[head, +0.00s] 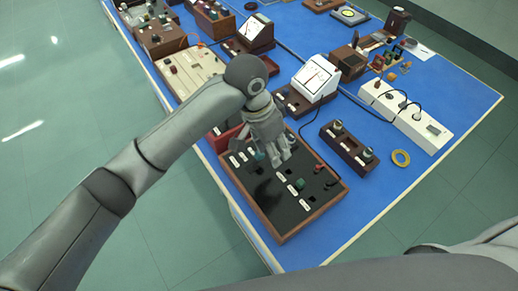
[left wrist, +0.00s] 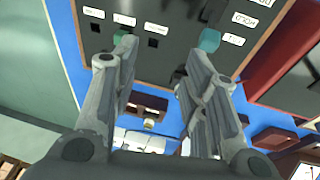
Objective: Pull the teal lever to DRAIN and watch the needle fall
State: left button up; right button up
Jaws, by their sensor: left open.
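A black control panel in a wooden frame (head: 265,193) lies at the near edge of the blue table. The teal lever's knob (head: 259,155) shows beside my left gripper (head: 280,160), partly hidden by it. In the left wrist view the teal knob (left wrist: 210,38) is by the right fingertip, and a green knob (left wrist: 122,38) is by the left one; I cannot tell whether either touches. My left gripper (left wrist: 164,58) is open and empty over the panel. White labels beside the levers are too small or turned to read surely. My right gripper is out of view.
A white meter (head: 316,76) on a wooden base stands behind the panel; its needle position is unclear. A red box (head: 222,139) adjoins the panel.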

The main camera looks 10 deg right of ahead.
aim_at(257, 160)
pick_arm(q)
jog(key=w+a+r+y, duration=0.2)
jog(key=w+r+y, duration=0.1)
jog(key=w+r, duration=0.1)
jog(key=shift+t, duration=0.3)
jog(key=f+p, duration=0.1)
jog(key=f, duration=0.9)
jog(key=shift+a+f+p, duration=0.2)
jog(key=shift+f+p, duration=0.05)
jog(key=shift+p, duration=0.15)
grip_shut()
